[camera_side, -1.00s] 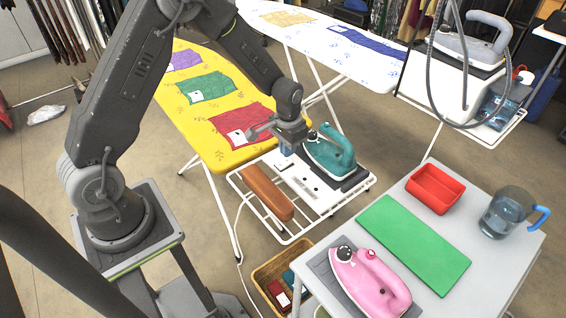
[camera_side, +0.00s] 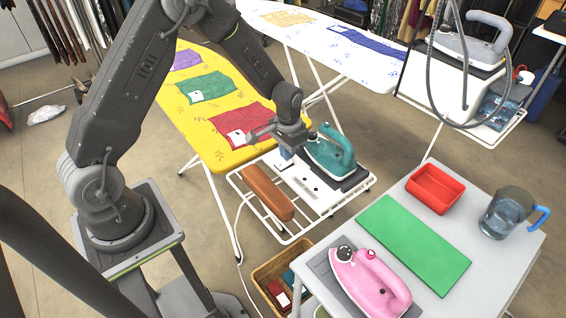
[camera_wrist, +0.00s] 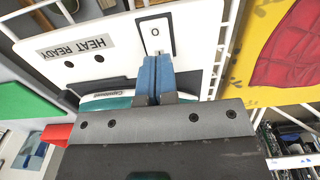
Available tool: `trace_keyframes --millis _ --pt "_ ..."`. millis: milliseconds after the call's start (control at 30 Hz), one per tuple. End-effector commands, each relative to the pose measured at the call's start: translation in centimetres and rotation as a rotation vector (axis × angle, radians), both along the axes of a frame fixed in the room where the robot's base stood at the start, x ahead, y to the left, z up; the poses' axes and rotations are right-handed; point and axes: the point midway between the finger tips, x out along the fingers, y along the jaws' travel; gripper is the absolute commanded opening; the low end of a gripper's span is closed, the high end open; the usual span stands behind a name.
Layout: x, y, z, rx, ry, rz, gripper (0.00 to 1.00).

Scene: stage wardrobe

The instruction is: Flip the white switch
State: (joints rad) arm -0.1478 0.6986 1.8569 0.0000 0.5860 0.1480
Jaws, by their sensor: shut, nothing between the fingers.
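The white switch (camera_wrist: 155,35) is a rocker in a dark frame marked "O", set in a white panel (camera_wrist: 115,42) with a "HEAT READY" label. My gripper (camera_wrist: 156,60) is shut and empty, its blue fingertips together just at the near end of the switch in the wrist view. I cannot tell whether they touch it. In the side view my gripper (camera_side: 287,152) points down over the white panel (camera_side: 302,178) beside the teal iron (camera_side: 330,152). The switch itself is hard to make out there.
The panel and iron sit on a white wire rack at the end of a yellow ironing board (camera_side: 228,157). A brown padded roll (camera_side: 268,192) lies on the rack. A grey table at the right holds a pink iron (camera_side: 368,283), green mat (camera_side: 415,245), red tray (camera_side: 435,190) and jug (camera_side: 508,213).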

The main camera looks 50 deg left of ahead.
Motion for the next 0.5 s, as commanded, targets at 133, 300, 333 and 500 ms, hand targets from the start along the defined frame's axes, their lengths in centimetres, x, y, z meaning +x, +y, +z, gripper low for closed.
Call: trace_keyframes --millis 133,300,333,500 --pt "0.00 0.00 -0.23 0.000 0.000 0.000 0.00" --pt "0.00 0.00 -0.48 0.000 0.000 0.000 0.00" --pt "0.00 0.00 -0.52 0.000 0.000 0.000 0.00" --pt "-0.01 0.00 -0.78 0.000 0.000 0.000 0.00"
